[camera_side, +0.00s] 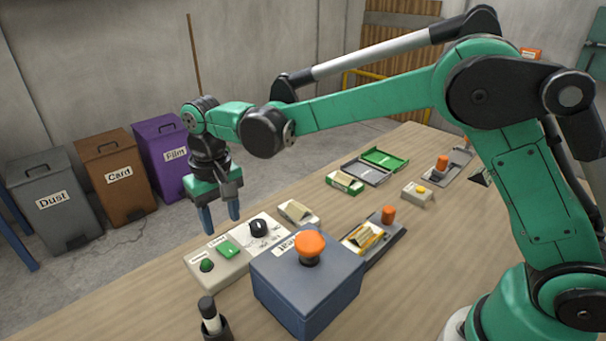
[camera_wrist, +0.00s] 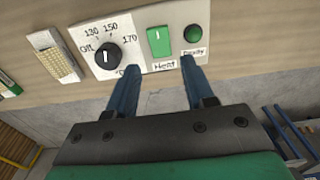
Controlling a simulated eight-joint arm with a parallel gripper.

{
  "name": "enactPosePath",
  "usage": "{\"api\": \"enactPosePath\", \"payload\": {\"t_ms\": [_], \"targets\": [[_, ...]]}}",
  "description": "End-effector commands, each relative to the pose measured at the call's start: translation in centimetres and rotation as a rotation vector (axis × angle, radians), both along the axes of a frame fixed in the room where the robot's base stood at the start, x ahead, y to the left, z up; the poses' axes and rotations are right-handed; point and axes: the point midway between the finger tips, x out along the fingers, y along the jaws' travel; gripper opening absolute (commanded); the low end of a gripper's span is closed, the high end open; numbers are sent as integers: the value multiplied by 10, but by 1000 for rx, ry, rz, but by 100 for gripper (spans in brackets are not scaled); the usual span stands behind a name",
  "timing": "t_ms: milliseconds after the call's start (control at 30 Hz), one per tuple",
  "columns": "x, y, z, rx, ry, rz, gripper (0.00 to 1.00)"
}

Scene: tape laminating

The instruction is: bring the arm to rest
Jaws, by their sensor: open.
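My gripper (camera_side: 222,221) hangs from the green arm with its blue fingers pointing down and apart. It is open and empty, above the far left end of the heater control panel (camera_side: 213,270). In the wrist view the two fingers of my gripper (camera_wrist: 155,82) reach toward the panel (camera_wrist: 178,28), one below the dial (camera_wrist: 107,57) and one below the green "Ready" lamp (camera_wrist: 193,34). The green "Heat" switch (camera_wrist: 159,41) lies between them. I cannot tell whether a finger touches the panel.
A blue-grey box (camera_side: 308,287) with an orange knob (camera_side: 309,248) stands in front of the panel. A dark holder (camera_side: 216,326) stands at the near edge. Grey (camera_side: 54,226), brown (camera_side: 124,194) and purple (camera_side: 172,181) bins line the wall beyond the table (camera_side: 390,267).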

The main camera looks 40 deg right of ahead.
Motion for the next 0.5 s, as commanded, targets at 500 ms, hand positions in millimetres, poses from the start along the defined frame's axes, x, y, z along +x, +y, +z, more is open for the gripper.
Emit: {"api": "enactPosePath", "payload": {"t_ms": [500], "targets": [[-15, -28, 31, 25, -89, -4, 47]]}}
